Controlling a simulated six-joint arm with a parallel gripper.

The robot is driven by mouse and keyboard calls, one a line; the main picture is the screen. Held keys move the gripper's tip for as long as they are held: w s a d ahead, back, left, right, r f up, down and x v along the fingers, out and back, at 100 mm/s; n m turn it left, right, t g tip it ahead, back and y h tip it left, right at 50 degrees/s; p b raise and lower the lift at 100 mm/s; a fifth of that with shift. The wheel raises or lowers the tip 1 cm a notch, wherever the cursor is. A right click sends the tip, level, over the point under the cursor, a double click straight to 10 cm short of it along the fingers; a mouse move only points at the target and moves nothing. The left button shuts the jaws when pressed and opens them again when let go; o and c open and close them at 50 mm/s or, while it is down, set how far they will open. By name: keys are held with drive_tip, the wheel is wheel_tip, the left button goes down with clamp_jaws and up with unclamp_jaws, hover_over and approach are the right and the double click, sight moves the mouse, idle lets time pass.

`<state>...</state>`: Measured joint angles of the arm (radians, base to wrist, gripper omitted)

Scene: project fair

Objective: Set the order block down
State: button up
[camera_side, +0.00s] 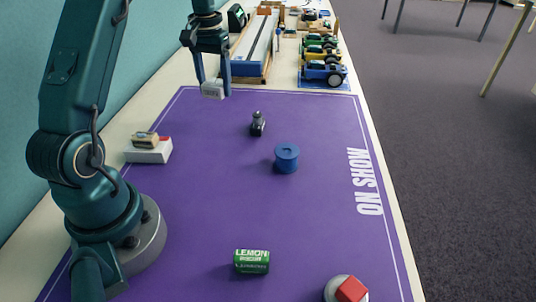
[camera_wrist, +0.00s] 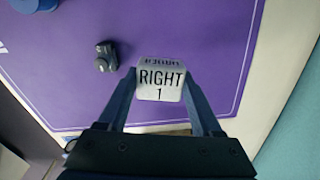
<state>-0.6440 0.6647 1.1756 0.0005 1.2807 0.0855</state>
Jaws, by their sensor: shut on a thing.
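The order block (camera_side: 212,89) is a small pale grey block. In the wrist view, the order block (camera_wrist: 160,79) shows the dark words "RIGHT 1" on its face, with more print along its far side. My gripper (camera_side: 213,84) is shut on it, and in the wrist view the fingers of my gripper (camera_wrist: 160,85) press its left and right sides. The block is at the far left part of the purple mat (camera_side: 215,180) and appears to be above it. I cannot tell the exact gap below it.
A small dark object (camera_side: 257,124) and a blue spool (camera_side: 286,159) stand on the mat. Nearer are a green can (camera_side: 251,262) and a red block (camera_side: 351,289) on a pale base. A white box (camera_side: 149,154) is left. Toy cars (camera_side: 323,72) and a wooden-framed track (camera_side: 254,48) stand behind.

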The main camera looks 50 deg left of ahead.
sight(193, 122)
drive_tip(key=s+a+f+n, duration=0.1)
drive_tip(key=a, duration=0.1)
drive_tip(key=s+a+f, duration=0.2)
drive_tip(key=s+a+f+n, duration=0.1)
drive_tip(key=a, duration=0.1)
drive_tip(key=shift+s+a+f+n, duration=0.3)
drive_tip(key=shift+s+f, duration=0.05)
drive_tip(key=shift+f, duration=2.2)
drive_tip(key=shift+f, duration=0.1)
drive_tip(key=o, duration=1.4)
